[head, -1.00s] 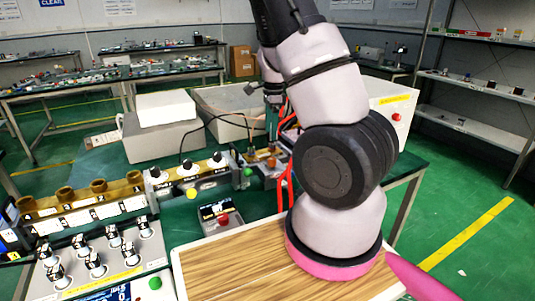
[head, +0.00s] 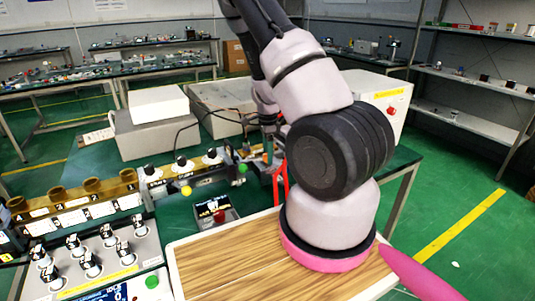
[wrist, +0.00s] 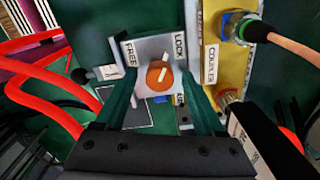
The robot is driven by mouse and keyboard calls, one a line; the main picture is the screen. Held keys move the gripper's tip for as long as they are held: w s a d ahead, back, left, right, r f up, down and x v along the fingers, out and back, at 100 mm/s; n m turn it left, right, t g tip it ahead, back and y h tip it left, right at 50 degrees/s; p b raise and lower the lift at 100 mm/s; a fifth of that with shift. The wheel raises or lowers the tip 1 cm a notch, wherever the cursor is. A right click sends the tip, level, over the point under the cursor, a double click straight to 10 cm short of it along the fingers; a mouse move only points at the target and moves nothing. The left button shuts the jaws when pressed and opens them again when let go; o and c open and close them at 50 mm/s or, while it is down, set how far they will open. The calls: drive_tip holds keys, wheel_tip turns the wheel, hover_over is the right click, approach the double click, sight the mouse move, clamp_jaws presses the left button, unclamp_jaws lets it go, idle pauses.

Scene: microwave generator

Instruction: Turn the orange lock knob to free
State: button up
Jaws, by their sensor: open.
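The orange lock knob (wrist: 159,75) sits on a light grey plate (wrist: 137,51) in the wrist view. The plate has a FREE label on the left and a LOCK label on the right. The knob's white mark runs mostly upward with a slight lean right, between the two labels. My gripper (wrist: 161,98) is open, with one green finger on each side of the knob. I cannot tell whether either finger touches it. In the head view my arm hides most of the knob area.
Red cables (wrist: 42,90) loop close by on the left. A yellow COUPLER panel (wrist: 232,65) with a cable connector (wrist: 240,28) stands close on the right. In the head view, a black box with a red button (head: 220,215) and a knob panel (head: 95,257) lie nearer.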

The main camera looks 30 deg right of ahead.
drive_tip(key=shift+c, duration=0.3)
clamp_jaws()
drive_tip(key=shift+n, duration=0.3)
drive_tip(key=n, duration=0.5)
drive_tip(key=shift+n, duration=0.3)
drive_tip(key=n, duration=0.5)
drive_tip(key=shift+n, duration=0.3)
drive_tip(key=shift+o, duration=0.3)
unclamp_jaws()
